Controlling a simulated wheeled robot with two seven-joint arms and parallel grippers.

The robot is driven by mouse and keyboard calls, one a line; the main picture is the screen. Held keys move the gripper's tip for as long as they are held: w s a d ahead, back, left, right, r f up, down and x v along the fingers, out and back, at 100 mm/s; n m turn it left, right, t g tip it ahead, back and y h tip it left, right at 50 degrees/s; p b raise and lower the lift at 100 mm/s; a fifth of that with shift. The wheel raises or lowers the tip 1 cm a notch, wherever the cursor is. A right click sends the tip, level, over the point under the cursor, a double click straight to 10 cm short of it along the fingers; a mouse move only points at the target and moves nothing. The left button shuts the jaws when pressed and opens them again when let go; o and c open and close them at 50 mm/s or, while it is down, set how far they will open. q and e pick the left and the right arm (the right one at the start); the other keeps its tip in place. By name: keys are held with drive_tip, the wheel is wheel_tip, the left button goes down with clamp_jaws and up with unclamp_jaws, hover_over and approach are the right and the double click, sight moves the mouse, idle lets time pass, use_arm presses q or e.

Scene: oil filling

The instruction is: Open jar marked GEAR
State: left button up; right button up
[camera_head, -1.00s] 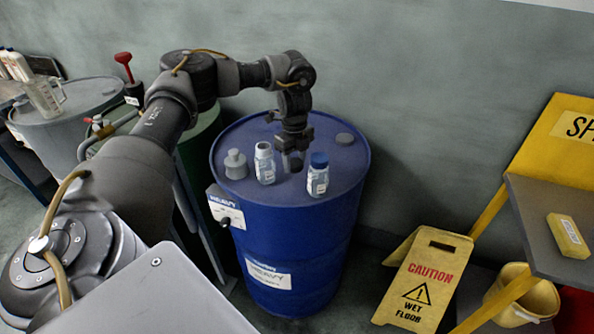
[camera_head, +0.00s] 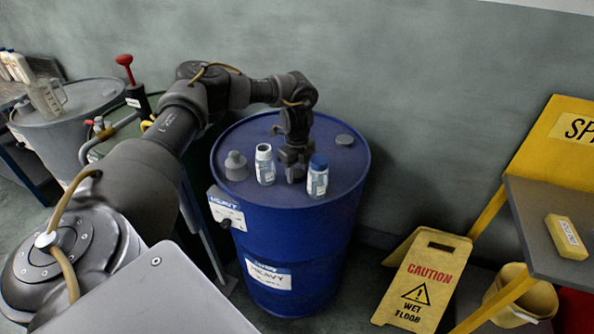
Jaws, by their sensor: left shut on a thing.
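Two small jars stand upright on top of a blue barrel (camera_head: 285,235). The left jar (camera_head: 264,166) has no lid and its dark mouth shows. The right jar (camera_head: 317,178) wears a blue cap. Their labels are too small to read, so I cannot tell which is marked GEAR. My left gripper (camera_head: 295,172) is low over the barrel top, between and slightly behind the two jars. It is shut on a small dark thing, perhaps a cap, mostly hidden by the fingers. My right gripper is not in view.
A flat grey bung (camera_head: 344,140) is at the barrel's back right. A yellow caution sign (camera_head: 422,282) and a bucket (camera_head: 522,300) stand on the floor at right.

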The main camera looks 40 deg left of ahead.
sight(297, 173)
use_arm(q)
drive_tip(key=o, duration=1.1)
drive_tip(key=shift+r, duration=0.45)
wheel_tip(297, 173, up, 11)
drive_tip(key=shift+r, duration=0.2)
